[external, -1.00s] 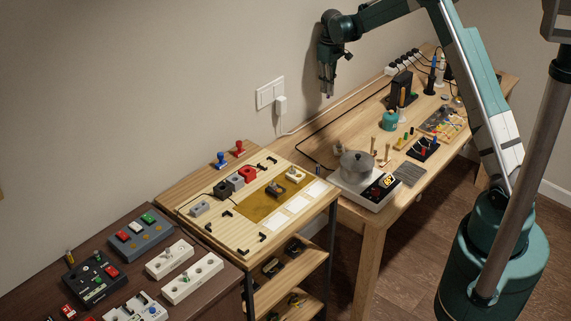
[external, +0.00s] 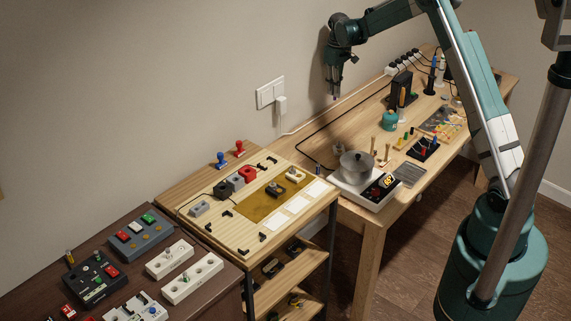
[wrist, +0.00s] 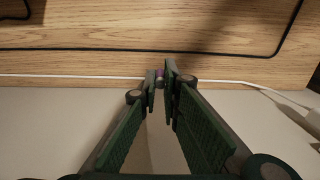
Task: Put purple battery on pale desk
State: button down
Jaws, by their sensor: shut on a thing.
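The purple battery (wrist: 160,75) shows in the wrist view as a small purple end between my fingertips. My gripper (wrist: 161,80) is shut on it, and the fingers hide most of it. In the external view my gripper (external: 334,94) points down in the air near the wall, by the back edge of the pale wooden desk (external: 355,122). In the wrist view the desk top (wrist: 110,62) fills the upper part, beyond the fingertips. The battery appears held clear of the desk; its exact height is hard to tell.
A black cable (external: 318,124) and a white cable (wrist: 60,75) run along the desk. A scale with a metal pot (external: 357,163), a teal canister (external: 389,121) and a black stand (external: 402,90) stand on it. The desk's back left part looks mostly bare.

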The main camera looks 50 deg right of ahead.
aim_at(335, 99)
jog(key=shift+f, duration=2.55)
jog(key=shift+f, duration=1.85)
jog(key=shift+f+b, duration=0.2)
jog(key=shift+b, duration=0.2)
jog(key=c, duration=2.6)
grip_release()
jog(key=shift+o, duration=0.2)
jog(key=shift+r, duration=0.15)
notch_tip(335, 99, up, 12)
jog(key=shift+r+p, duration=0.1)
jog(key=shift+p, duration=0.4)
